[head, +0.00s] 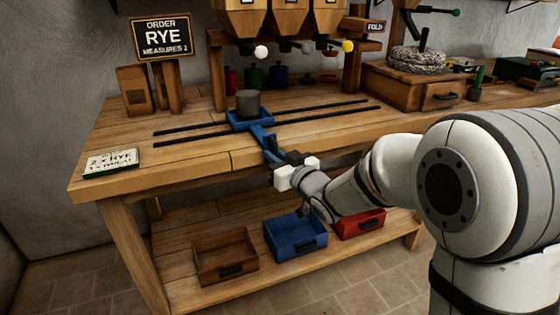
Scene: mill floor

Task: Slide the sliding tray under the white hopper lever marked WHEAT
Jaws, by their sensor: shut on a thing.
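The blue sliding tray (240,127) sits on two dark rails on the bench, with a grey cup (248,103) upright on it. Its blue handle (268,148) reaches forward over the bench's front edge. My gripper (279,162) is shut on the handle's near end; the jaws hide part of it. A white lever knob (260,52) hangs under the leftmost wooden hopper (243,22), above and slightly right of the cup in the picture. The hopper labels are cut by the top edge, so WHEAT cannot be read.
A yellow knob (347,46) hangs under the right hopper. The rails (335,113) run clear to the tray's right and left. Blue (296,238), brown and red bins sit on the lower shelf.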

